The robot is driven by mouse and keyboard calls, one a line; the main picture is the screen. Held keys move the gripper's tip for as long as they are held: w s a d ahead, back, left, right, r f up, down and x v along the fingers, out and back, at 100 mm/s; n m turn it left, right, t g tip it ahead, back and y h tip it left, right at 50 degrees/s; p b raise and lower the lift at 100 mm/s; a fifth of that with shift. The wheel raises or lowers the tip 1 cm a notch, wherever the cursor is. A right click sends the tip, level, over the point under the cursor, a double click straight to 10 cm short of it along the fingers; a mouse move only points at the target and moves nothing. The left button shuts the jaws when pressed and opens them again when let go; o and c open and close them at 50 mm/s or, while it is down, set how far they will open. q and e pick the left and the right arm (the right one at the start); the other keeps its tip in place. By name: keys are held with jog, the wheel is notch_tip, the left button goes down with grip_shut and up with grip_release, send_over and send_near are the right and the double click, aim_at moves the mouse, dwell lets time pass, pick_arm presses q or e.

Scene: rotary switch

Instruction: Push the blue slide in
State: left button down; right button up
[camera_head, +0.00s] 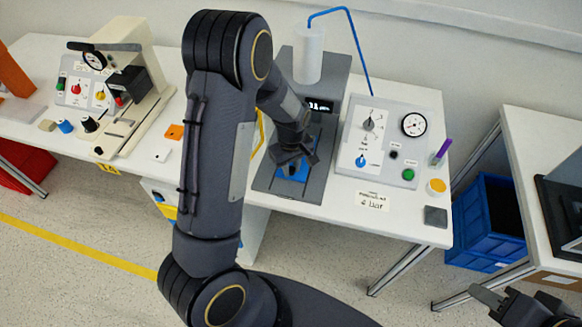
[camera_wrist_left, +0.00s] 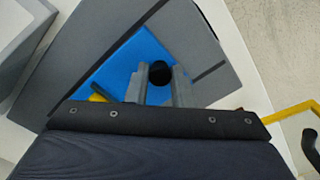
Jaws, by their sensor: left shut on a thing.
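The blue slide (camera_head: 293,172) lies on the grey base plate (camera_head: 268,182) of the middle station, partly hidden under my left gripper (camera_head: 291,163). In the left wrist view, the slide (camera_wrist_left: 130,62) is a flat blue surface framed by grey plate parts. A round black knob (camera_wrist_left: 160,73) stands up from it. My left gripper's fingers (camera_wrist_left: 159,88) are on both sides of this knob and shut on it. My right gripper (camera_head: 510,304) is at the bottom right corner, away from the slide; its jaw state is unclear.
A control panel (camera_head: 372,185) with a dial, gauge and green button stands right of the plate. A white cylinder (camera_head: 308,54) with a blue hose is behind. Another press station (camera_head: 125,85) stands at left. A blue crate (camera_head: 490,220) sits on the floor at right.

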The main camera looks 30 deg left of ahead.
pick_arm(q)
jog(key=c, duration=1.3)
grip_release()
jog(key=shift+o, duration=0.2)
jog(key=shift+r+b, duration=0.3)
jog(key=shift+r, duration=3.6)
